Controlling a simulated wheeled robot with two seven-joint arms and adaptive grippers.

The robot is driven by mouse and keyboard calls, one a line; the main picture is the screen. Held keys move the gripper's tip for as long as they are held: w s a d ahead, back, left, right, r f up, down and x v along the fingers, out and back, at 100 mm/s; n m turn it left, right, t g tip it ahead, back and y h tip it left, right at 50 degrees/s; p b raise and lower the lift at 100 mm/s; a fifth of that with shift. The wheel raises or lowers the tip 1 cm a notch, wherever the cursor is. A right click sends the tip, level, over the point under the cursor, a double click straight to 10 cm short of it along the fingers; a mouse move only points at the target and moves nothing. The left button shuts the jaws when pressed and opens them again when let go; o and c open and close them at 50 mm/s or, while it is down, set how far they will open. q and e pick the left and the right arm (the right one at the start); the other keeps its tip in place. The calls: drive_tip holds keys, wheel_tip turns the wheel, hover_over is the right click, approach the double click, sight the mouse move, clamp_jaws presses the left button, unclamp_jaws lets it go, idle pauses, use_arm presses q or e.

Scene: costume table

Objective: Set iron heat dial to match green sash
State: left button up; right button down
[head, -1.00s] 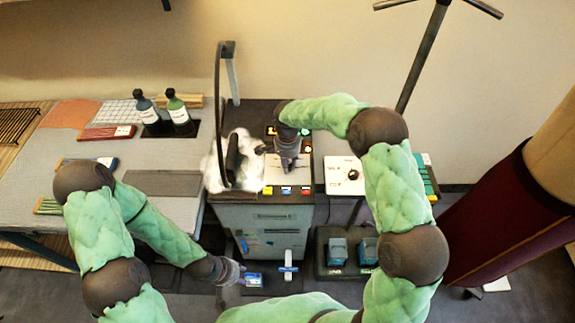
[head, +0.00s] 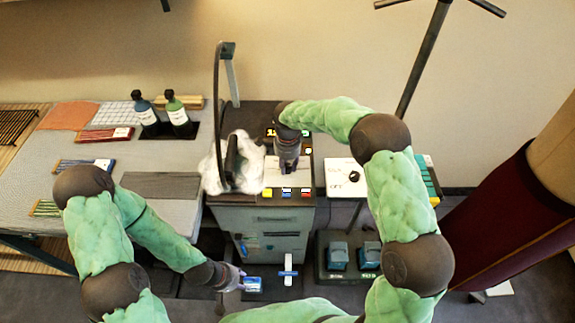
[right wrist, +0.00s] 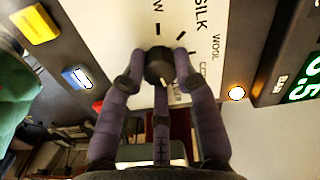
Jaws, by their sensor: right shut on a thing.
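The iron's heat dial (right wrist: 158,68) is a dark round knob on a white panel (right wrist: 125,25) printed with SILK, WOOL and a partly hidden label. My right gripper (right wrist: 158,78) is shut around the knob; a pale mark on it points toward the bottom of the wrist view. In the head view my right gripper (head: 287,170) comes down over the panel and hides the dial. A folded bundle with green stripes (head: 45,208), perhaps the green sash, lies at the left of the table. My left gripper (head: 234,277) is low, beside a blue and white box; its fingers are unclear.
Yellow (right wrist: 38,24) and blue (right wrist: 76,78) buttons edge the panel. A green display (right wrist: 302,78) and lit lamp (right wrist: 236,93) are near my right gripper. Red (head: 106,134) and blue (head: 84,165) bundles and two bottles (head: 177,115) are on the table.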

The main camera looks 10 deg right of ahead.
sight(287, 166)
drive_tip(key=c, duration=0.9)
unclamp_jaws()
drive_tip(key=shift+c, duration=0.2)
drive_tip(key=shift+r, duration=0.1)
wheel_tip(287, 166, up, 12)
drive_tip(key=shift+f, duration=0.2)
